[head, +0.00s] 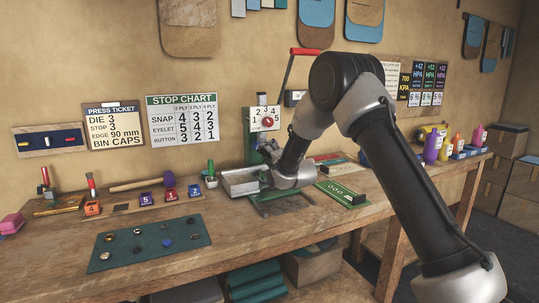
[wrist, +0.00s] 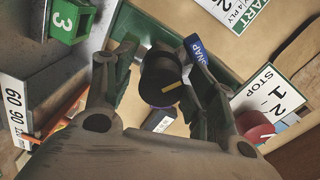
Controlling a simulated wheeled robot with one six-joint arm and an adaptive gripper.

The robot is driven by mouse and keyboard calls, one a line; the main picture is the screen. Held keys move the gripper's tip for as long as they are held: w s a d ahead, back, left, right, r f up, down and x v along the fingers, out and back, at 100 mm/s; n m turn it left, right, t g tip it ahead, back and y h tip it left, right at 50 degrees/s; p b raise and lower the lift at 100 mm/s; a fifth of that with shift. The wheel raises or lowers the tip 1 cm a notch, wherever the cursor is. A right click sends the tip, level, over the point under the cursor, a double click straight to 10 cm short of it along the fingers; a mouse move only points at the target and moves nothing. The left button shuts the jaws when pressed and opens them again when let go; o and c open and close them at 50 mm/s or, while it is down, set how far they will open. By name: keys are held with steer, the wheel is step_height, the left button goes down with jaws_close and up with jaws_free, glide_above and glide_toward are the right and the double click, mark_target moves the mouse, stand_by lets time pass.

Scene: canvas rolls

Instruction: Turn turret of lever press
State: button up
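The lever press (head: 252,135) is green, with a red-handled lever (head: 305,52) raised above it and a numbered stop plate with a red knob (head: 268,121). In the wrist view, a dark round turret-like part (wrist: 160,82) with a yellow mark lies between my fingers, beside a blue SNAP label (wrist: 195,48). My gripper (wrist: 160,62) is open, with one finger on each side of this part. I see a gap at the left finger; contact at the right is unclear.
The stop plate (wrist: 268,100) and red knob (wrist: 258,133) are close to my right finger. A green block marked 3 (wrist: 72,20) is at upper left. The bench holds a green mat (head: 150,262) with small parts, numbered blocks (head: 145,199), a mallet (head: 145,184) and bottles (head: 433,147).

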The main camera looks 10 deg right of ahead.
steer(key=shift+r, duration=0.1)
steer(key=v, duration=1.2)
steer(key=shift+r, duration=0.1)
steer(key=s+d+r+n+g+h, duration=0.2)
steer(key=s+d+r+n+g, duration=0.15)
steer(key=s+d, duration=0.35)
steer(key=s+d+r+n+g+h, duration=0.25)
steer(key=s+d+r, duration=0.2)
steer(key=s, duration=0.35)
steer(key=s+d+f+n+g, duration=0.1)
steer(key=s+d+n+g, duration=0.1)
steer(key=s, duration=1.3)
steer(key=s+d+f+n+g+h, duration=0.1)
steer(key=s+d+n+g, duration=0.2)
steer(key=s, duration=1.3)
steer(key=d+g, duration=0.2)
steer(key=shift+s+d+f+n, duration=0.2)
steer(key=shift+s+d+n, duration=0.05)
steer(key=shift+d+n, duration=0.1)
